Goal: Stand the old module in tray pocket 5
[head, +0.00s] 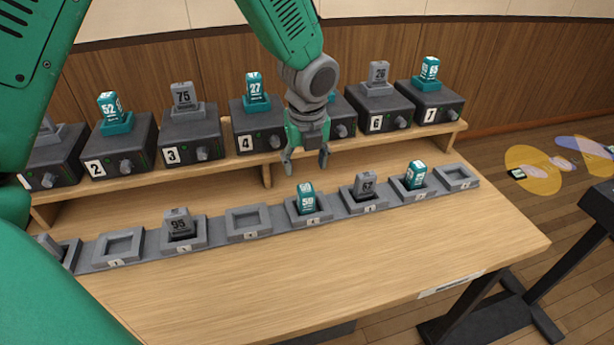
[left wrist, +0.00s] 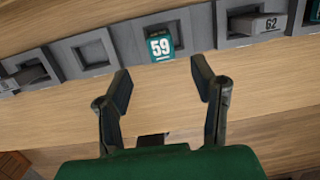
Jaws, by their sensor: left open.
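A teal module marked 59 (head: 306,198) stands upright in the fifth tray pocket from the left (head: 325,212). In the left wrist view the 59 module (left wrist: 160,44) sits in its pocket beyond the gap between the fingers. My left gripper (head: 305,165) is open and empty above and behind that pocket in the head view. Its two fingertips (left wrist: 161,78) are apart and not touching the module. The frames do not show which module counts as the old one. My right gripper is in neither view.
The tray row has empty pockets second (head: 119,245), fourth (head: 248,220) and eighth (head: 457,174). Grey modules 95 (head: 179,223) and 62 (head: 364,186) and another teal one (head: 415,174) occupy others. Numbered black units holding modules line the raised shelf behind. The table front is clear.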

